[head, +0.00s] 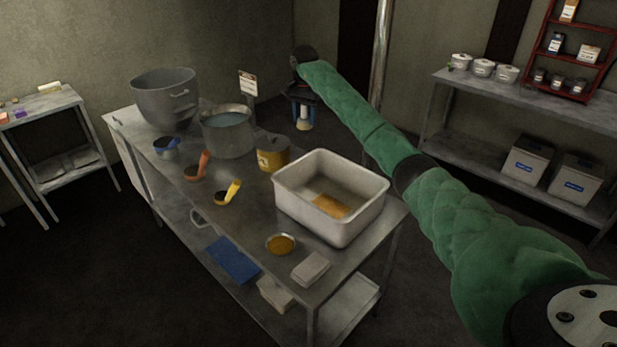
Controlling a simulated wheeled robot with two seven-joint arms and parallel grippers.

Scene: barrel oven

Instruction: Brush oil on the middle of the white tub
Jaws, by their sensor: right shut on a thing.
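The white tub (290,200) stands on the near right part of the metal table. An orange-brown patch (330,206) lies on the middle of its floor. A small bowl of orange-yellow liquid (281,244) sits in front of the tub. My right arm in a green sleeve reaches in from the lower right, over and past the tub. My right gripper (302,99) points down beyond the table's far edge, small and dark. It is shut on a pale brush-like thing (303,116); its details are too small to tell. My left gripper is not in view.
A big grey mixing bowl (165,97), a pot of liquid (228,131), a yellow can (273,154) and several scoops crowd the table's left half. A folded cloth (311,268) lies near the front corner. Shelves with crates (573,179) stand at the right.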

